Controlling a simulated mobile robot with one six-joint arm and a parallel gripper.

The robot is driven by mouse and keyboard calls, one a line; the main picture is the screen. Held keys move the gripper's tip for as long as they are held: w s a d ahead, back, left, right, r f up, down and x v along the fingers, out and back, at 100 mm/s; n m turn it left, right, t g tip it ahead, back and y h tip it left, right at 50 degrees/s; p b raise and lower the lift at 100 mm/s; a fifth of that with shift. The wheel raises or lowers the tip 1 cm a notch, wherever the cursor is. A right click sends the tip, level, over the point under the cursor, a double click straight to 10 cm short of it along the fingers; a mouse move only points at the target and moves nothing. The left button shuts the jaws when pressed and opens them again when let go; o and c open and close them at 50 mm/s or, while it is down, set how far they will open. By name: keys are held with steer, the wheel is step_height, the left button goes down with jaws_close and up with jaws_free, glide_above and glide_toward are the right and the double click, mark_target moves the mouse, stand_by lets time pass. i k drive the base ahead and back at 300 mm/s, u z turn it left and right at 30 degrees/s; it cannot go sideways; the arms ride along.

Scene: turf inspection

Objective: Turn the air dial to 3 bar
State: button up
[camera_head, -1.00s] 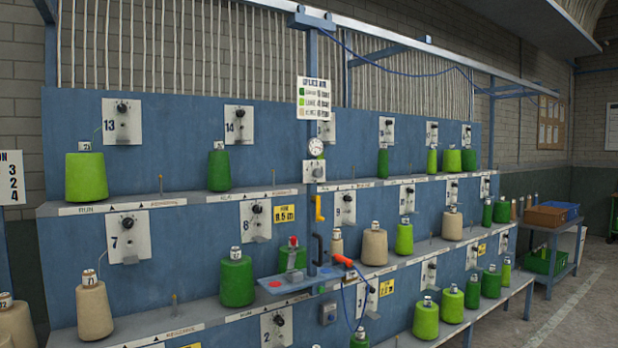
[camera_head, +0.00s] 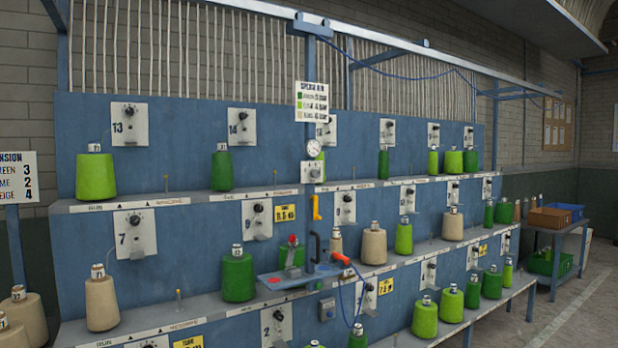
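A plate with a small dark knob (camera_head: 313,171), which looks like the air dial, is fixed to the blue column in the middle of the rack. A round white gauge (camera_head: 313,148) sits just above it. Its needle and the knob's setting are too small to read. Above the gauge hangs a white sign headed "SPLICE AIR" (camera_head: 312,101) with green, lime and beige rows; its numbers are not clear. My gripper is not in view.
Below the dial, a small blue shelf (camera_head: 285,282) with a red-topped device (camera_head: 293,250) and an orange-red tool (camera_head: 341,258) juts out. Several green and beige yarn cones stand on the rack's ledges. A tension sign (camera_head: 18,177) stands left. Floor (camera_head: 570,315) at right is clear.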

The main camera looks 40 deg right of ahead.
mark_target(315, 173)
steer(key=z, duration=0.1)
steer(key=i, duration=0.95)
steer(key=u, duration=0.05)
